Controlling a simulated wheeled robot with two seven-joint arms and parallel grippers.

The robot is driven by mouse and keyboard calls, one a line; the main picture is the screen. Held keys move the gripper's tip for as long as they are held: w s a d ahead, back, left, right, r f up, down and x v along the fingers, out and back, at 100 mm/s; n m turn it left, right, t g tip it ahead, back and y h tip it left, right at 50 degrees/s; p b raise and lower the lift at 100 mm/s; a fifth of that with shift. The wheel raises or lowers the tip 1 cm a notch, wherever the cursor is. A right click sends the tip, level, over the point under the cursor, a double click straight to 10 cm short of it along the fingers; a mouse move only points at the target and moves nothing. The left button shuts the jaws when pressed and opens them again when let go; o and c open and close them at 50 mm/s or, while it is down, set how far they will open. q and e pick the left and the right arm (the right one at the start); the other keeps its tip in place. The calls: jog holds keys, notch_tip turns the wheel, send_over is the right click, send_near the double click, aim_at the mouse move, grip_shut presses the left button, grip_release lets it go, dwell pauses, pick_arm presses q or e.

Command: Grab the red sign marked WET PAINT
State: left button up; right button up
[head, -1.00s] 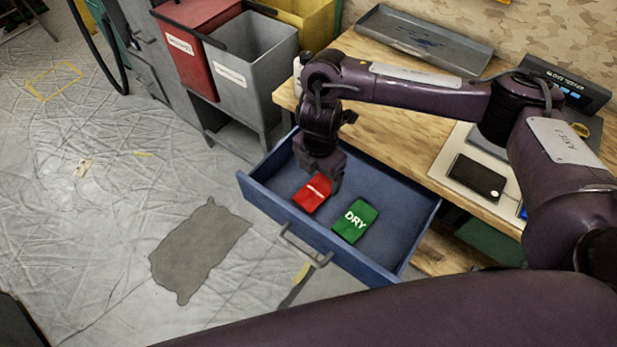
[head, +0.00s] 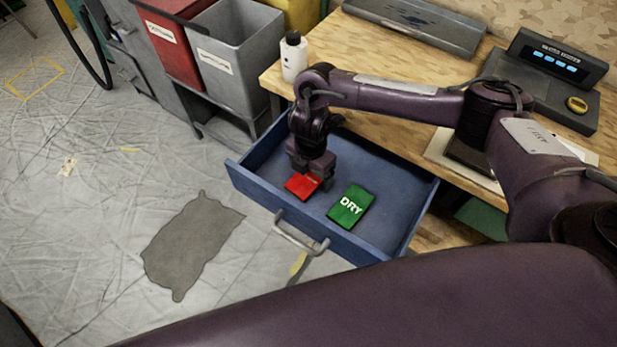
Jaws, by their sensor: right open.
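A red sign (head: 301,187) lies in the left part of the open blue drawer (head: 390,215). My right gripper (head: 311,175) points down right over the red sign and covers its upper part, so its lettering is hidden. The right gripper is open; I cannot tell whether its fingers touch the sign. My left gripper is not in view.
The wooden bench (head: 400,135) stands behind the drawer, with a white bottle (head: 293,57), a grey tray (head: 415,22) and a display device (head: 558,62) on it. Red (head: 172,40) and grey (head: 232,62) bins stand at the back left. A dark patch (head: 195,245) marks the sheeted floor.

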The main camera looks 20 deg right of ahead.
jog(key=c, duration=1.1)
